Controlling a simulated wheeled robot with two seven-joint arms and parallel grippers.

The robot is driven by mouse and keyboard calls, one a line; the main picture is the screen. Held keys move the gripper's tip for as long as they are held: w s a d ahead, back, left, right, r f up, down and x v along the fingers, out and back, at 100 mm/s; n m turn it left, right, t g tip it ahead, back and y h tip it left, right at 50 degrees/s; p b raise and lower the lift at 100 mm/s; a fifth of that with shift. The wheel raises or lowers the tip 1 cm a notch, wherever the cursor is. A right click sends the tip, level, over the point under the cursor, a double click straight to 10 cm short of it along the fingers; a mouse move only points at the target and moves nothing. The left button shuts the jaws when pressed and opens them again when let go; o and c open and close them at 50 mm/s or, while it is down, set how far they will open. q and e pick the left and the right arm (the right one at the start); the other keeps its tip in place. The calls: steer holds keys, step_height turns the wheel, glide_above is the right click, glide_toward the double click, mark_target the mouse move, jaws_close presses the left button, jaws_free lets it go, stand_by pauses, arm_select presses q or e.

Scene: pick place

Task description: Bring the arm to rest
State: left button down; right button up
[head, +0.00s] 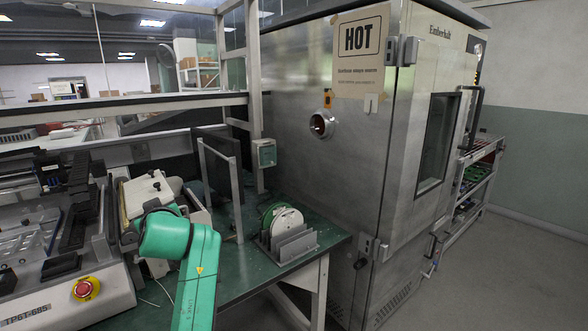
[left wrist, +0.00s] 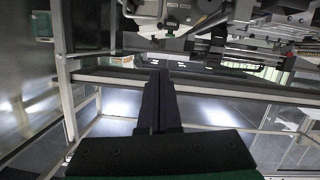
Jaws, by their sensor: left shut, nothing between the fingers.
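My left arm (head: 197,275) comes up from the bottom of the head view as green links, bent over the green bench. Its gripper does not show in the head view. In the left wrist view my left gripper (left wrist: 159,76) shows as two dark fingers close together, shut with nothing held. Metal frame bars and machine parts lie beyond the fingers. I cannot tell how far the fingertips are from them. My right gripper is in neither view.
A machine with a red stop button (head: 86,289) stands left. A grey slotted rack (head: 287,244) with a white disc sits on the green bench (head: 240,283). A large steel chamber (head: 345,160) with a HOT sign (head: 361,50) stands right. Floor is clear at far right.

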arm_select(q)
steer(key=s+f+m+g+h, duration=0.2)
steer(key=s+f, duration=0.3)
steer(key=f, duration=0.6)
steer(key=s+f+m+g+h, duration=0.25)
steer(key=s+f, duration=0.35)
steer(key=f, duration=0.5)
steer(key=s+d+f+m+g+h, duration=0.2)
steer(key=s+d+f+m, duration=0.15)
steer(key=s+f, duration=0.45)
steer(key=s+d+f+m+g+h, duration=0.25)
steer(key=s+d, duration=0.25)
steer(key=s, duration=0.6)
steer(key=s+f+g, duration=0.1)
steer(key=s+f, duration=0.1)
steer(key=f, duration=1.1)
steer(key=s+f, duration=0.2)
steer(key=f, duration=1)
steer(key=s+a+f+g, duration=0.1)
steer(key=s+a+f, duration=0.2)
steer(key=s+f, duration=1)
steer(key=s+m, duration=0.1)
steer(key=s, duration=0.2)
steer(key=shift+g+y, duration=0.3)
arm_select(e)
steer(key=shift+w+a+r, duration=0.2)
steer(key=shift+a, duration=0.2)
